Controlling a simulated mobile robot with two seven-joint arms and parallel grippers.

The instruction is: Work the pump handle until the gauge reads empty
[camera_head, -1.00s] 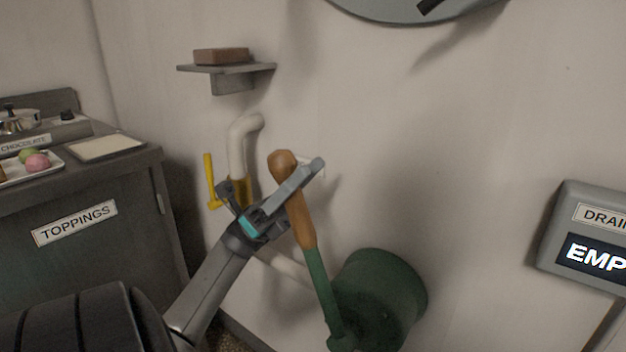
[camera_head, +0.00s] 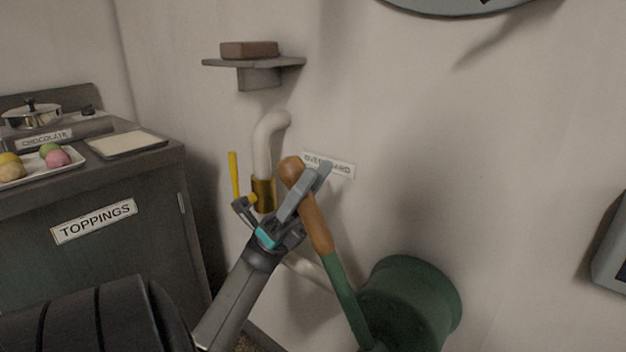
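The pump handle is a green lever with a brown wooden grip (camera_head: 318,232), rising from a green pump body (camera_head: 420,300) by the wall. It leans up to the left. My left gripper (camera_head: 283,187) is at the grip with its fingers spread. One finger crosses in front of the wood; the other is apart from it, to the left. Whether the finger touches the wood I cannot tell. The gauge panel (camera_head: 609,262) shows only its grey left edge at the right of the picture, so its reading is out of view now. My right gripper is not in view.
A white pipe (camera_head: 266,150) with a brass fitting and yellow lever (camera_head: 234,176) stands behind my gripper. A toppings cabinet (camera_head: 110,255) with trays is at left. A shelf (camera_head: 287,62) holds a brown block.

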